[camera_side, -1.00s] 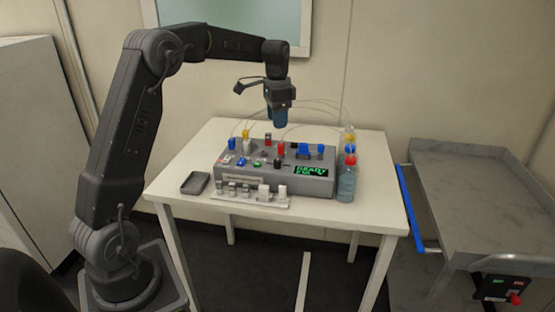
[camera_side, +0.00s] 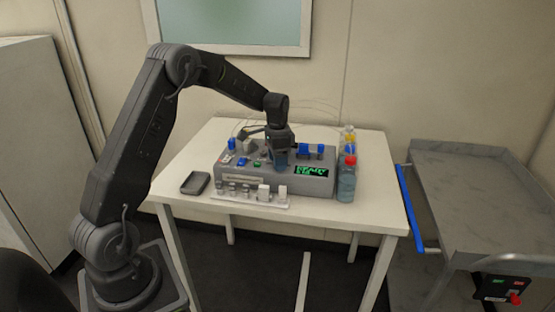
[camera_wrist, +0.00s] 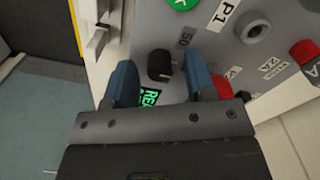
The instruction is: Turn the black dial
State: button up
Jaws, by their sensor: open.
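The black dial (camera_wrist: 160,66) sits on the sloped top of the grey bioreactor unit (camera_side: 318,186). In the wrist view it lies between the two blue fingertips of my gripper (camera_wrist: 157,64). The gripper is open, with a visible gap between each finger and the dial. In the side view my gripper (camera_side: 279,160) points down, low over the unit's panel, and hides the dial. The green display (camera_side: 311,171) is just right of the gripper; one finger partly covers the display in the wrist view (camera_wrist: 150,98).
A red knob (camera_wrist: 304,52) and a grey round fitting (camera_wrist: 253,27) are near the dial. Bottles with coloured caps (camera_side: 347,180) stand at the unit's right. A rack of small pieces (camera_side: 250,195) lies in front, and a dark tray (camera_side: 195,183) sits at left.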

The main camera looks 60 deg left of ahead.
jog(key=shift+c, duration=0.5)
jog(key=c, duration=0.8)
jog(key=shift+c, duration=0.2)
jog(key=shift+n, duration=0.4)
jog(key=n, duration=1.1)
jog(key=o, duration=0.9)
